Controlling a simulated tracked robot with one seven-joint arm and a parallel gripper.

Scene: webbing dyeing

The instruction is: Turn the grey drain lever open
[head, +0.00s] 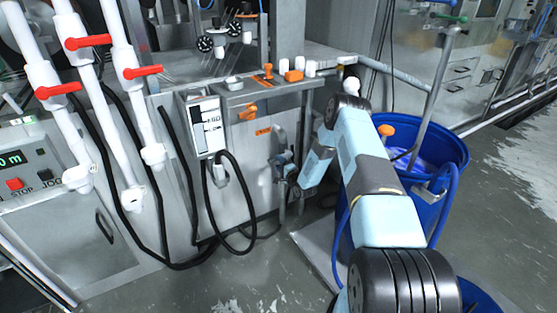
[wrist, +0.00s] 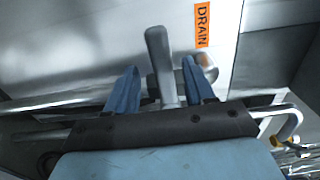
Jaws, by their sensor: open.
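The grey drain lever (wrist: 158,50) stands upright in the wrist view, just left of an orange DRAIN label (wrist: 202,25). My gripper (wrist: 161,66) is open, with one blue finger on each side of the lever. Gaps show between the lever and both fingers; the right finger looks nearer. The lever's lower end is hidden behind the gripper body. In the head view my gripper (head: 284,165) is at the machine's front panel, below the orange label (head: 263,131). The lever is too small there to make out clearly.
A blue barrel (head: 440,150) with a hose stands right of my arm. White pipes with red handles (head: 87,42) are at the left. A control box (head: 204,127) with a looped black cable hangs left of the gripper. A bent metal pipe (wrist: 290,122) is at the right in the wrist view.

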